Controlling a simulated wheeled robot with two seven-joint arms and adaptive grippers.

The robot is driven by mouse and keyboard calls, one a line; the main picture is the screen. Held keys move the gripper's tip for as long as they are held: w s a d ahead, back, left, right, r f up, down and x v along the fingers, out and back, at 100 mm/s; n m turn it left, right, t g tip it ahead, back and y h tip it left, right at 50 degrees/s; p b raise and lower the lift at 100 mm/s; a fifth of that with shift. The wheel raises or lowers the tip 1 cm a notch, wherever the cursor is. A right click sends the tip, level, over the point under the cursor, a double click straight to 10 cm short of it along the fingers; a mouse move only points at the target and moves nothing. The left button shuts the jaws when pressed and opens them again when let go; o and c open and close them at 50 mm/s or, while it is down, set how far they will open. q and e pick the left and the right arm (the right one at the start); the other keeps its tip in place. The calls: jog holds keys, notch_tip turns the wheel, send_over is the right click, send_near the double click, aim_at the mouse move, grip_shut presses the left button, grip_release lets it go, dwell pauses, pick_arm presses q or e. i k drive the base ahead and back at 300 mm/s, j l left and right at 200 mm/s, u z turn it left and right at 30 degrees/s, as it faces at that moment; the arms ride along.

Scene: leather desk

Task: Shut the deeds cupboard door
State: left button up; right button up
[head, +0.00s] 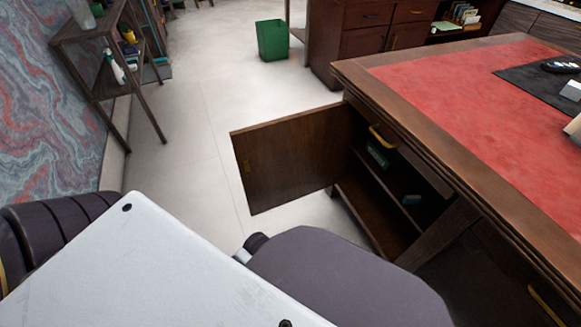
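The deeds cupboard door (290,160) stands wide open, a dark wood panel swung out to the left from the desk's cupboard. Neither of my grippers shows in the head view. Parts of my own body fill the lower left and bottom middle, below the door and apart from it in the picture.
The desk (350,84) has a red leather top and fills the right side. A brass handle (382,137) juts out above the cupboard opening. Pale floor (190,150) lies clear left of the door. A green bin (272,41) and a shelf rack (97,97) stand farther off.

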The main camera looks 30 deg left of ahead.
aim_at(295, 156)
jog(key=j+z, duration=0.2)
jog(key=j, duration=0.25)
jog(key=j+z, duration=0.15)
jog(key=j, duration=0.3)
jog(key=k+j+z, duration=0.2)
jog(key=j, duration=0.25)
jog(key=j+z, duration=0.2)
jog(key=j, duration=0.25)
jog(key=k+j+z, duration=0.15)
jog(key=j, duration=0.3)
jog(key=j+z, duration=0.2)
jog(key=j, duration=0.2)
jog(key=j+z, duration=0.1)
jog(key=j, duration=1.15)
